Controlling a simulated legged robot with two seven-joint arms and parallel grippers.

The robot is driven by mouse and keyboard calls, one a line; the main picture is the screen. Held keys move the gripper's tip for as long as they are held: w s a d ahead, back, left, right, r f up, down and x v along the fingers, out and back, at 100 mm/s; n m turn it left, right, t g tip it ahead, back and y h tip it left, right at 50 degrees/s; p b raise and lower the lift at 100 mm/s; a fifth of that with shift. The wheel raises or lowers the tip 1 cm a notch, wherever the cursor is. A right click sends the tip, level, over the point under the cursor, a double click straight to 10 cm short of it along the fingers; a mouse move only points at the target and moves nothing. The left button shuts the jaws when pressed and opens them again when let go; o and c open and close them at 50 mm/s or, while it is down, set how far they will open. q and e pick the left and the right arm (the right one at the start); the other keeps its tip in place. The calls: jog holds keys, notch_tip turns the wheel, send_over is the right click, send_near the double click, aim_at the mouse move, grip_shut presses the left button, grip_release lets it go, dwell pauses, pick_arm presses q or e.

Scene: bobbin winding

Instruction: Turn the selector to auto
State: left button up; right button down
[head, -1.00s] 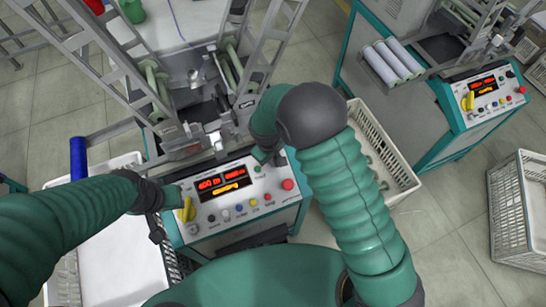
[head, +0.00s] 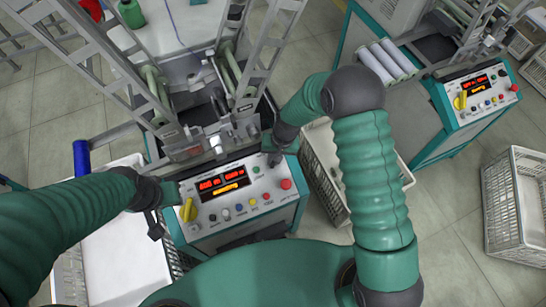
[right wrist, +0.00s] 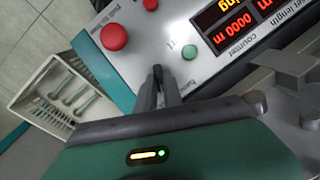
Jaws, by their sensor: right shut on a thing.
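The control panel (head: 236,194) of the near winder carries red displays, several coloured buttons and a yellow knob (head: 188,210). My right gripper (head: 274,158) is at the panel's upper right, beside the green button (head: 257,169). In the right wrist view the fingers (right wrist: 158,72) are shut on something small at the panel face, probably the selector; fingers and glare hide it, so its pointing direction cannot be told. A small label (right wrist: 188,82), perhaps "hand", is beside the fingertips. My left gripper (head: 156,222) is left of the panel, near the yellow knob; its jaws are unclear.
The red button (right wrist: 113,36) and the green button (right wrist: 190,51) are close to my right fingers. A pale crate (head: 327,172) stands on the floor right of the winder. A second winder's panel (head: 484,93) is farther right. Metal frame rails rise behind the near panel.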

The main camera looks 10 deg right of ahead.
jog(key=shift+m, duration=0.5)
jog(key=c, duration=1.5)
grip_release()
jog(key=d+r, duration=0.1)
jog(key=r, duration=0.4)
jog(key=d+r+p, duration=0.1)
jog(key=r, duration=0.5)
jog(key=s+d+r, duration=0.1)
jog(key=r, duration=0.4)
jog(key=shift+d+r+p, duration=0.15)
jog(key=shift+d+p, duration=0.15)
